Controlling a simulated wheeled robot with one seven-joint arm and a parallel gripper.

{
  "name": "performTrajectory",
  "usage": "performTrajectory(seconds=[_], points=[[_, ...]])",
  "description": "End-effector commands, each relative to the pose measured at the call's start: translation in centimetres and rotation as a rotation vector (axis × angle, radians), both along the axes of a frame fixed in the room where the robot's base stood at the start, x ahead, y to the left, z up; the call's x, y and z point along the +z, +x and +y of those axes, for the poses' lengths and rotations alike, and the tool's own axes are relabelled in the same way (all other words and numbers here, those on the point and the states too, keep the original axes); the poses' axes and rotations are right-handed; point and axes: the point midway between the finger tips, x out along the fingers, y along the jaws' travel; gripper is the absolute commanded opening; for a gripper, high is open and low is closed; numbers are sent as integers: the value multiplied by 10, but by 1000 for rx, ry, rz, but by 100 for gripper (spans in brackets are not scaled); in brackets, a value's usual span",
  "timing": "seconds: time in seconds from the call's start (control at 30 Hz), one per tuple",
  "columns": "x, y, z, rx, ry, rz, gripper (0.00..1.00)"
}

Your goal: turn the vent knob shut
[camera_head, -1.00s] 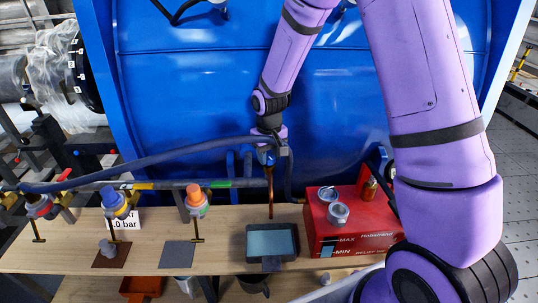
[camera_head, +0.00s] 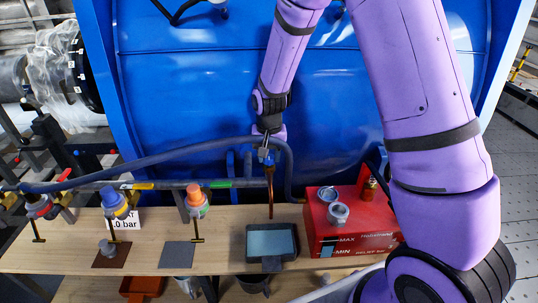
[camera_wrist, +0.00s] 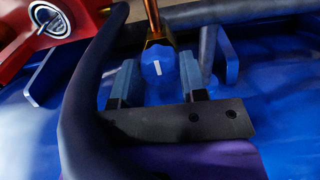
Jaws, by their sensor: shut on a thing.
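The vent knob (camera_wrist: 157,68) is blue with a white line on its face, and sits at the end of a copper pipe (camera_wrist: 153,18). In the wrist view the line runs nearly upright in the picture, roughly along the pipe. My gripper (camera_wrist: 158,72) has one finger on each side of the knob and is shut on it. In the head view my gripper (camera_head: 267,152) is at the top of the copper pipe (camera_head: 270,190), in front of the blue tank (camera_head: 200,80); it hides part of the knob.
A dark hose (camera_head: 150,160) crosses left of my gripper and passes close to it in the wrist view (camera_wrist: 85,105). Below are a black-framed tray (camera_head: 250,258) and a red box (camera_head: 345,225) on the wooden bench (camera_head: 220,218). Orange (camera_head: 195,196) and blue (camera_head: 112,198) valve knobs stand left.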

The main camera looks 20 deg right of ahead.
Motion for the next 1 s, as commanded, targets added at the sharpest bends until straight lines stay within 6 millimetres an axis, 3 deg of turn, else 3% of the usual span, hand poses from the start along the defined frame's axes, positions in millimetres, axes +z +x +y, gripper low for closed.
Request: performTrajectory(seconds=[0.3,0.33,0.4,0.43,0.77,1.0], points=[[1,1,0,-2,0,-2,16],[0,1,0,-2,0,-2,46],[0,1,0,-2,0,-2,62],[0,1,0,-2,0,-2,65],[4,1,0,-1,0,-2,65],[39,1,0,-1,1,-6,65]])
